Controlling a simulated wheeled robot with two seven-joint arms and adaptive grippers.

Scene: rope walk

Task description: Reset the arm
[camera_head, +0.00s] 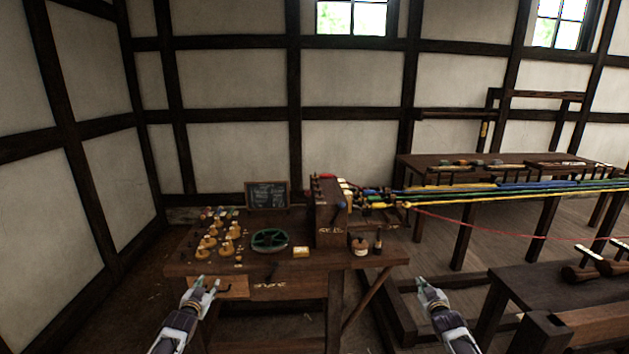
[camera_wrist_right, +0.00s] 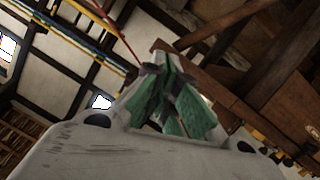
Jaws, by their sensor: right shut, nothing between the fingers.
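My left gripper (camera_head: 207,284) is in front of the workbench (camera_head: 352,263), near its front left edge. Its two fingertips stand apart with nothing seen between them. My right gripper (camera_head: 424,284) is to the right of the workbench, above the floor, away from any object. In the right wrist view its green-padded fingers (camera_wrist_right: 168,68) meet at the tips and hold nothing. Both forearms reach up from the bottom of the head view.
Coloured ropes (camera_head: 480,189) stretch right. A dark bench (camera_head: 535,294) stands at lower right.

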